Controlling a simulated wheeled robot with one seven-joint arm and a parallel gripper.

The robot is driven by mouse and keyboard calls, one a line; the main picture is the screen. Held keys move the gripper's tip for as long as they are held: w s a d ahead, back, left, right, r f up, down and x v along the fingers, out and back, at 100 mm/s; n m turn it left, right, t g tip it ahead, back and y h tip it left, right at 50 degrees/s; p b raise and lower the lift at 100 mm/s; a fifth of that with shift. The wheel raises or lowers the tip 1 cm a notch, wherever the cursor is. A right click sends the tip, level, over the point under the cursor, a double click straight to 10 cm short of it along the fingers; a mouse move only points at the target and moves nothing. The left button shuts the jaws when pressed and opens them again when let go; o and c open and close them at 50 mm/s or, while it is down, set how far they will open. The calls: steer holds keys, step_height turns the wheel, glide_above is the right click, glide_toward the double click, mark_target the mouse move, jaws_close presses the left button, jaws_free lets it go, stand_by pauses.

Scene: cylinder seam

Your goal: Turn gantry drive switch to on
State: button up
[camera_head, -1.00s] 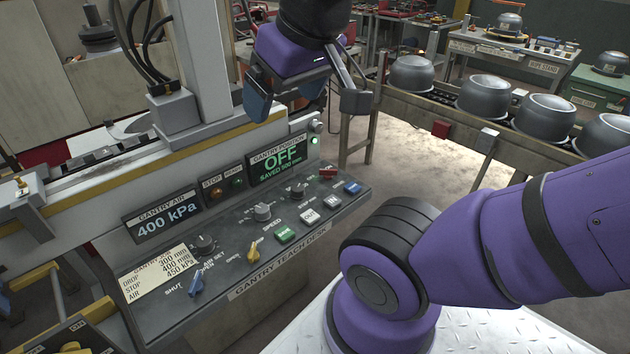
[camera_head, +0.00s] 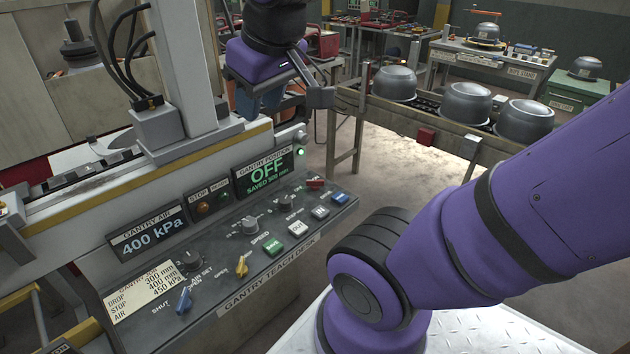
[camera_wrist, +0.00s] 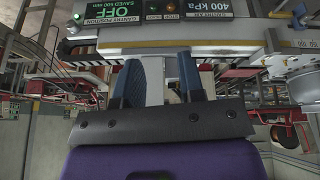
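The gantry teach desk (camera_head: 200,318) is a dark sloped panel at lower left in the head view. Its position display (camera_head: 264,172) reads OFF in green. A yellow switch (camera_head: 242,265) and a blue switch (camera_head: 184,299) stand on the desk; a red control (camera_head: 315,184) sits at its far end. The small labels are too blurred to tell which is the gantry drive switch. My gripper (camera_head: 262,102) is above and behind the display, apart from the desk. In the wrist view my gripper (camera_wrist: 158,78) has its two blue fingers apart with nothing held between them.
A grey gantry column (camera_head: 183,70) rises left of my gripper. A conveyor (camera_head: 425,117) with metal pots stands at the back right. Open floor (camera_head: 385,175) lies between desk and conveyor.

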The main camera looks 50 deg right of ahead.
steer(key=w+d+f+n+g, duration=0.2)
steer(key=w+d+f, duration=0.2)
steer(key=w+d, duration=0.5)
steer(key=n+g, duration=0.3)
steer(key=n, duration=0.2)
glide_above(315, 184)
step_height(315, 184, down, 26)
steer(key=f, duration=0.1)
steer(key=shift+y, duration=0.3)
steer(key=f, duration=0.9)
steer(key=shift+w+d+f, duration=0.15)
steer(key=shift+d+f, duration=0.1)
steer(key=shift+f, duration=0.1)
jaws_close()
